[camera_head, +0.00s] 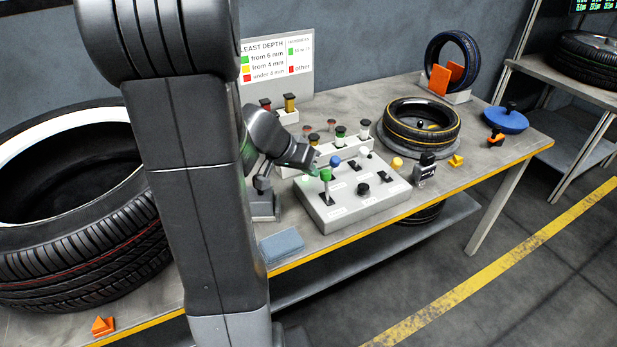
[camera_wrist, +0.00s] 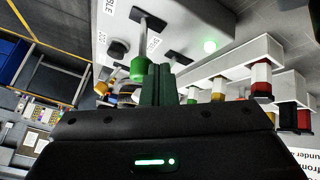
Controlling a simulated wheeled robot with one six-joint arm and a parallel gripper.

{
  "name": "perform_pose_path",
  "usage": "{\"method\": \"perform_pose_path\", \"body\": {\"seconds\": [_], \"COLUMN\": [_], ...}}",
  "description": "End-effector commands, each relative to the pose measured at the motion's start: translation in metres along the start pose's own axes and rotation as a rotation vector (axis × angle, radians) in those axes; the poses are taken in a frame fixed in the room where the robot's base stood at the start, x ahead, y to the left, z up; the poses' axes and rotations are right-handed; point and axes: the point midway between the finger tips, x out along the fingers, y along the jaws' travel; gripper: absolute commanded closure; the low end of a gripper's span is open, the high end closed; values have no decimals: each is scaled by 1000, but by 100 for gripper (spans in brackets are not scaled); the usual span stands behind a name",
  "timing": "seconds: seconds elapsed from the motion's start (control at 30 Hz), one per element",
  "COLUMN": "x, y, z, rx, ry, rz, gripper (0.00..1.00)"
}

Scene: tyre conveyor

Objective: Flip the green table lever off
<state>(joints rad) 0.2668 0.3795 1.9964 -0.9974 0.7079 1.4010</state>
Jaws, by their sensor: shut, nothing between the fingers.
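The green lever (camera_head: 326,175) stands up from a slot near the left front corner of the grey control box (camera_head: 368,208). In the wrist view its green knob (camera_wrist: 139,68) is just left of my fingertips, very close; I cannot tell if they touch. My gripper (camera_head: 313,166) is shut and empty, just behind and left of the green knob. Its closed fingers show in the wrist view (camera_wrist: 158,84). A blue-knobbed lever (camera_head: 335,161) is behind the green one.
A tyre (camera_head: 420,124) lies on the turntable to the right. A blue-grey pad (camera_head: 281,246) lies at the table's front edge.

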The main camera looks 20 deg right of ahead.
Motion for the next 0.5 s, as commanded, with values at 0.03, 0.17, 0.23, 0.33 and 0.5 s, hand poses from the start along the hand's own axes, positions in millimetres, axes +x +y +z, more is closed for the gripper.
{"method": "perform_pose_path", "body": {"seconds": [0.03,0.17,0.23,0.33,0.5], "x": [6,5,4,3,2], "y": [0,6,9,14,22], "z": [6,8,10,12,16], "rx": [18,57,78,110,165], "ry": [12,43,59,84,126], "rz": [-14,-57,-79,-112,-171], "gripper": [100,100,100,100,100]}}
